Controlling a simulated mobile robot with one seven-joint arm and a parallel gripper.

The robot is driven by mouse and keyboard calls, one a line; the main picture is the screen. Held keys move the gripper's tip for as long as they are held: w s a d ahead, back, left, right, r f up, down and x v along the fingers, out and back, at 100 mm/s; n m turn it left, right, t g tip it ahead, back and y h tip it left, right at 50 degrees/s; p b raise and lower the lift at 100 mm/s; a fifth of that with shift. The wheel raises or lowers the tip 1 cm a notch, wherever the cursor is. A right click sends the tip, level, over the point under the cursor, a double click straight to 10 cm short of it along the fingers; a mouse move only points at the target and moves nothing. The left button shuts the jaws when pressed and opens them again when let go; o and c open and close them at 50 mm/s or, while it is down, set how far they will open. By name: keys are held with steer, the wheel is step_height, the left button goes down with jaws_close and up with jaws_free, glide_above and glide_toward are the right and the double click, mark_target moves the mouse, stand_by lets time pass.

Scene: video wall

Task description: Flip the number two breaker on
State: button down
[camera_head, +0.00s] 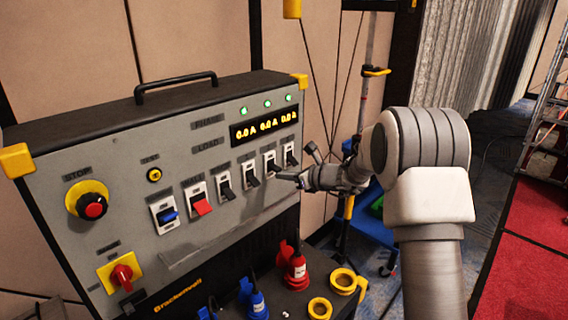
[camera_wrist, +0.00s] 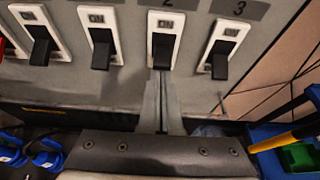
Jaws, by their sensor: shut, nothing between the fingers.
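The number two breaker (camera_wrist: 163,46) is a black lever in a white frame marked ON, under a label "2" in the wrist view. Its lever hangs below the ON mark, which is uncovered. In the head view it is the second breaker from the right (camera_head: 270,164) on the grey panel. My gripper (camera_head: 279,176) is just in front of and below it, fingers pointing at the panel. In the wrist view the closed, empty fingers (camera_wrist: 157,82) line up just beneath the lever tip. I cannot tell whether they touch it.
The number three breaker (camera_wrist: 218,52) is close on the right, and another black breaker (camera_wrist: 102,46) on the left. Blue (camera_head: 168,215) and red (camera_head: 202,206) switches sit further left. Red (camera_head: 293,266) and blue (camera_head: 256,298) plugs stand below on the box's ledge.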

steer(key=r+p, duration=0.1)
steer(key=p, duration=0.2)
steer(key=shift+r+g+h, duration=0.35)
steer(key=shift+g+h, duration=0.05)
steer(key=shift+r+p, duration=0.4)
steer(key=shift+p, duration=0.1)
steer(key=shift+f, duration=0.1)
step_height(320, 180, down, 4)
steer(key=s+d+b, duration=0.1)
steer(key=b, duration=0.3)
steer(key=s+d+r+p, duration=0.1)
steer(key=s+d+r, duration=0.4)
steer(key=r, duration=0.3)
steer(key=shift+s+d, duration=0.1)
